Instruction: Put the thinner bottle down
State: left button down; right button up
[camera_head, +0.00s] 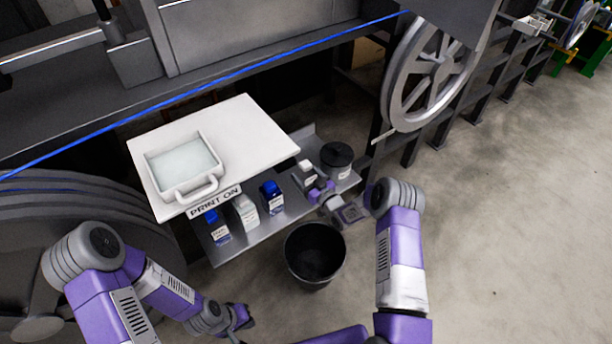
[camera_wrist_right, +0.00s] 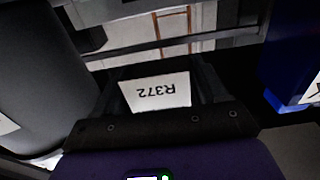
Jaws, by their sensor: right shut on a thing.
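My right gripper (camera_head: 317,189) reaches in over the metal shelf (camera_head: 262,226) and is shut on a small white-topped bottle (camera_head: 308,168). In the right wrist view a white label reading R372 (camera_wrist_right: 160,93) shows upside down between the fingers. The bottle is at shelf level, between a dark round jar (camera_head: 337,160) and a blue bottle (camera_head: 271,196). I cannot tell whether its base touches the shelf. My left gripper (camera_head: 240,318) is low in the head view, away from the shelf; its jaws are too small and partly hidden to read.
A white bottle (camera_head: 246,211) and another blue-capped bottle (camera_head: 217,228) stand left on the shelf. A white board (camera_head: 255,130) with a handled tray (camera_head: 206,178) overhangs the shelf's back. A black bin (camera_head: 315,252) stands in front. A blue cable (camera_head: 245,71) runs above. Floor at right is clear.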

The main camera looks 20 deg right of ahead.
jog(key=shift+f, duration=0.2)
jog(key=o, duration=1.1)
jog(key=shift+r, duration=0.1)
jog(key=shift+c, duration=0.2)
